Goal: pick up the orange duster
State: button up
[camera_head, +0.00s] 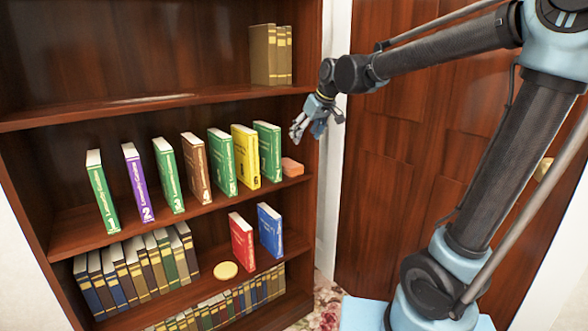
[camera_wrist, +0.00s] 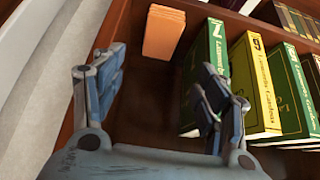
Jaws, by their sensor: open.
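The orange duster (camera_head: 292,167) is a small block at the right end of the middle bookcase shelf, beside the rightmost green book. In the wrist view the duster (camera_wrist: 163,33) lies beyond my gripper's fingers, near the top middle. My gripper (camera_head: 318,122) is at the right edge of the bookcase, above the duster and a little to its right. In the wrist view my gripper (camera_wrist: 160,95) is open, with nothing between its fingers. The duster is apart from the fingers.
A green book (camera_wrist: 207,72) stands close by the duster, with a yellow book (camera_wrist: 255,85) beside it. The bookcase's side and white wall (camera_wrist: 45,90) border the other side. The upper shelf (camera_head: 150,105) lies above. A red book (camera_head: 242,240) and blue book (camera_head: 270,230) stand below.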

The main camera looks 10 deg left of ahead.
send_near(290, 163)
jog(key=x, duration=0.4)
jog(key=shift+w+f, duration=0.1)
jog(key=shift+f, duration=0.2)
jog(key=shift+a+x, duration=0.25)
jog(key=shift+x, duration=2.3)
jog(key=shift+r, duration=0.1)
jog(key=c, duration=0.9)
